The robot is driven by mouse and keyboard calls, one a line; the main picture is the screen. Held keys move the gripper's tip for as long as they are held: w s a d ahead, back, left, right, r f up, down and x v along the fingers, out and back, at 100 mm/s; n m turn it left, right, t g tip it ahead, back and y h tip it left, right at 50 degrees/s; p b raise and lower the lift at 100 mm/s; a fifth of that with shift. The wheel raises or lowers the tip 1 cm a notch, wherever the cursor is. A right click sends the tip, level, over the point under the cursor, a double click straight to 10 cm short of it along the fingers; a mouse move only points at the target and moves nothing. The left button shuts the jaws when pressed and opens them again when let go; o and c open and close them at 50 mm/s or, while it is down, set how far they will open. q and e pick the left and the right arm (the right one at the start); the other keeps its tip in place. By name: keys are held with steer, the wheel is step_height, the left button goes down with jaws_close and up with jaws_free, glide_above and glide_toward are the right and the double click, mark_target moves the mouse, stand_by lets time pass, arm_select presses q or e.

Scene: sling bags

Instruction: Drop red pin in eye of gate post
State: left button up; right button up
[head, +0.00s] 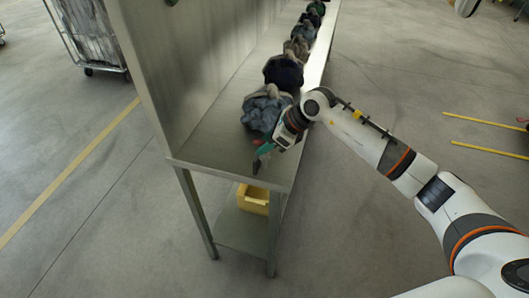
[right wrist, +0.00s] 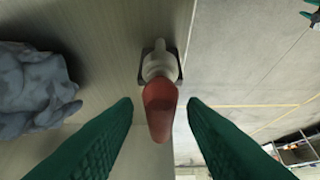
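The red pin (right wrist: 160,110) shows in the right wrist view, between my right fingers with a gap on both sides. Behind it in the picture is a pale grey rounded post (right wrist: 160,66) on a dark square base, close to the table's edge; I take it as the gate post. The pin's red end overlaps the post, and I cannot tell whether it sits in the eye, which does not show clearly. My right gripper (right wrist: 160,106) has its green fingers apart and holds nothing. In the head view the right gripper (head: 260,158) is over the near end of the metal table. My left gripper is not in view.
Several crumpled sling bags stand in a row along the metal table (head: 222,150); the nearest blue-grey bag (head: 265,108) is close to my right wrist. It also shows in the right wrist view (right wrist: 35,90). A tall metal panel bounds the table's left. A yellow bin (head: 252,204) is below.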

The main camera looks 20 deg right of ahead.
jaws_close()
steer(key=shift+r, duration=0.15)
steer(key=shift+r+p, duration=2.4)
steer(key=shift+r, duration=2)
